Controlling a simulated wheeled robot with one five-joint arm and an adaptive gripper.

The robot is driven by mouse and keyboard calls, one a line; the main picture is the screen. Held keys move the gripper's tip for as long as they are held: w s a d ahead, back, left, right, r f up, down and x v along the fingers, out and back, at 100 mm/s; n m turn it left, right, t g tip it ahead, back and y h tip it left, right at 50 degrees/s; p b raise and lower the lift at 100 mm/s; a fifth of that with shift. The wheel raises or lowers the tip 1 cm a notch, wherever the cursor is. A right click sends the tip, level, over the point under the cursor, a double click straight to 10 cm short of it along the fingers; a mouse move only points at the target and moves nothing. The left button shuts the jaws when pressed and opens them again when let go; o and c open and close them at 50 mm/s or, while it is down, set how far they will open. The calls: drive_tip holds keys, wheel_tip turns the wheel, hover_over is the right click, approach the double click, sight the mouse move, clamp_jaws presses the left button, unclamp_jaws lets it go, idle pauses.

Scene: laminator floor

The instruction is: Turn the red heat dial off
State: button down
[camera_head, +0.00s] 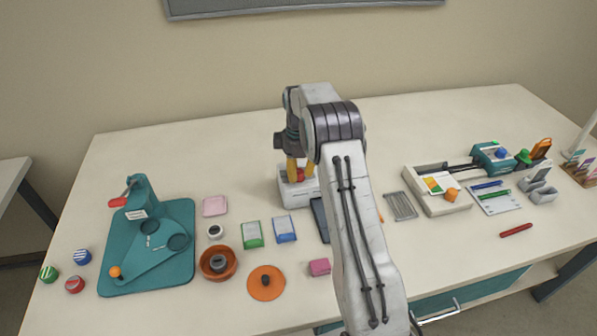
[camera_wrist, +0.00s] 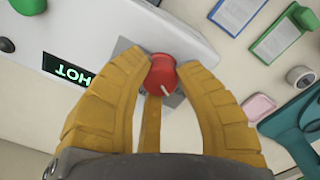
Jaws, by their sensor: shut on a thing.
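The red heat dial (camera_wrist: 161,72) sits on a grey plate on the white laminator (camera_wrist: 110,40), with a pale pointer mark on its lower right side in the wrist view. My gripper (camera_wrist: 163,76) is shut on the dial, its yellow fingers on either side of it. A dark display (camera_wrist: 68,70) beside the dial shows "HOT" in green letters, upside down. In the head view the laminator (camera_head: 296,195) stands mid-table, and my gripper (camera_head: 299,171) reaches down onto the dial. My arm hides part of the laminator there.
A teal press (camera_head: 145,240), a brown bowl (camera_head: 205,268) and an orange disc (camera_head: 266,288) lie left. A white tray (camera_head: 455,208) and a red pen (camera_head: 516,230) lie right. The back of the table is clear.

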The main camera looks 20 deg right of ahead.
sight(298, 171)
drive_tip(key=c, duration=0.8)
unclamp_jaws()
drive_tip(key=shift+f, duration=0.1)
wheel_tip(298, 171, up, 12)
drive_tip(key=shift+r, duration=0.1)
idle(0.3)
